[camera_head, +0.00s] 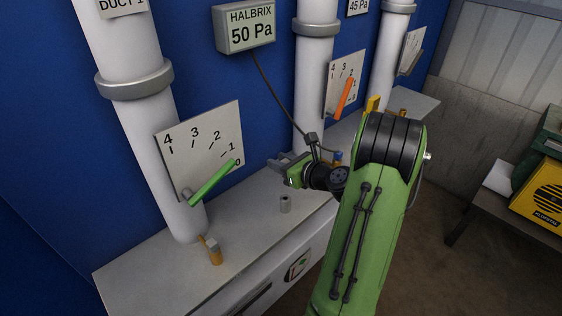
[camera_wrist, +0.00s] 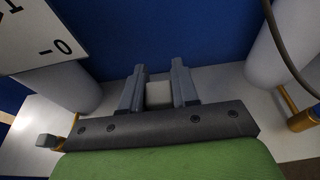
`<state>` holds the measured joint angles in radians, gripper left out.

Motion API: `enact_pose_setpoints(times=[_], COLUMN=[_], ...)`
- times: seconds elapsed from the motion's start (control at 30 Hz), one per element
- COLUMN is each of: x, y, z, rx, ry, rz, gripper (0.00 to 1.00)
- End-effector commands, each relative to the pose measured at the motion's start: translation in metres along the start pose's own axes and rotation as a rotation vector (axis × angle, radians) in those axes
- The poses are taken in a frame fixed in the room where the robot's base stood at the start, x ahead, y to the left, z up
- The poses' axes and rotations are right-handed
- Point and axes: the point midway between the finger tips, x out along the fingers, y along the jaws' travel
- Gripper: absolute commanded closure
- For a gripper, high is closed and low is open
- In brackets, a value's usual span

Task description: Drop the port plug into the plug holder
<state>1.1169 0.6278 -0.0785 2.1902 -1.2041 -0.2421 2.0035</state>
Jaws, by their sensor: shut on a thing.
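My gripper (camera_head: 277,161) is above the bench, between the first and second white ducts, its fingers pointing left in the head view. In the wrist view its two grey fingers (camera_wrist: 157,80) stand on either side of a pale grey block-like piece, which I take to be the port plug (camera_wrist: 158,95). The plug is hard to make out in the head view. I cannot pick out the holder in the wrist view.
The pale bench (camera_head: 150,277) runs along the blue wall. A brass fitting (camera_head: 215,254) stands by the first duct (camera_head: 150,130); another brass fitting (camera_wrist: 302,120) shows at right in the wrist view. Gauge plates carry a green lever (camera_head: 212,184) and an orange lever (camera_head: 345,98).

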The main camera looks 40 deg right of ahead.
Motion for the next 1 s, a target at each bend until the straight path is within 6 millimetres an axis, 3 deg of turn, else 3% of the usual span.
enact_pose_setpoints(times=[0.07, 0.53, 1.0], x=[0.000, 0.016, 0.017], y=[0.000, 0.000, 0.000], z=[0.000, -0.052, -0.054], rx=[0.001, 0.001, 0.000], ry=[-0.001, -0.001, -0.001], rz=[0.000, 0.000, 0.000], gripper=[1.00, 1.00, 1.00])
